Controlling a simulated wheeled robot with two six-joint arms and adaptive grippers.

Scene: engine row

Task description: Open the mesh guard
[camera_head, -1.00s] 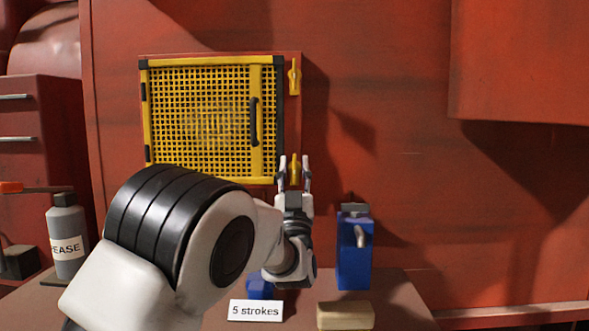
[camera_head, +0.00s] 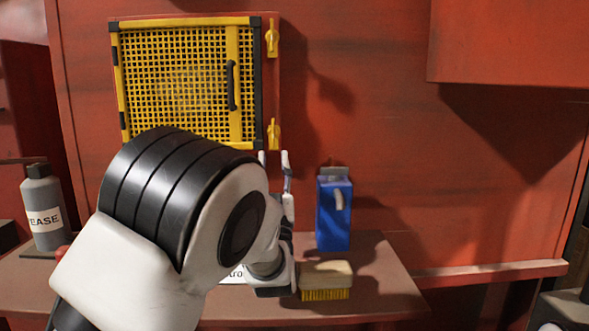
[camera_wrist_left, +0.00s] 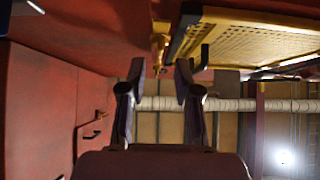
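The mesh guard (camera_head: 170,84) is a yellow-framed mesh door on the red wall, and it looks closed. Its black handle (camera_head: 231,85) stands upright near the right side. Two yellow latches sit right of the frame, an upper one (camera_head: 272,37) and a lower one (camera_head: 273,134). My left gripper (camera_head: 274,158) is just below the lower latch, fingers up, apart and empty. In the left wrist view the open fingers (camera_wrist_left: 160,80) show with a yellow latch (camera_wrist_left: 160,41) beyond them and the guard (camera_wrist_left: 255,40) at upper right. My right gripper is not in view.
On the bench (camera_head: 385,290) stand a blue box (camera_head: 334,215) with a grey lever, a yellow-bristled brush (camera_head: 326,279) and a grey grease bottle (camera_head: 42,208). A white label (camera_head: 232,276) is mostly hidden by my arm. The wall right of the latches is clear.

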